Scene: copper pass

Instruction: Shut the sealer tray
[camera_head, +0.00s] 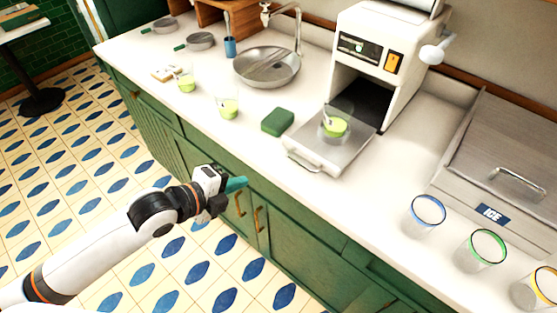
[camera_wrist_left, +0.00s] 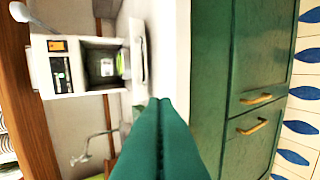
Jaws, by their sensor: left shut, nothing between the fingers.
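The white sealer (camera_head: 384,55) stands at the back of the counter with its metal tray (camera_head: 347,160) pulled out toward the front edge. A clear cup with green contents (camera_head: 335,126) sits upright in the tray. The tray's handle (camera_head: 303,161) faces the front. My left gripper (camera_head: 243,183), with teal fingers, is shut and empty. It is in front of the counter, left of the tray and apart from it. In the left wrist view, the closed fingers (camera_wrist_left: 160,103) point toward the counter, with the sealer (camera_wrist_left: 62,68) and tray handle (camera_wrist_left: 139,60) beyond. My right gripper is not in view.
A green sponge (camera_head: 277,121) and two cups with green contents (camera_head: 228,107) stand left of the tray. A sink bowl (camera_head: 266,66) is behind them. An ice bin (camera_head: 505,160) and several colour-rimmed glasses (camera_head: 425,216) are at the right. The counter before the tray is clear.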

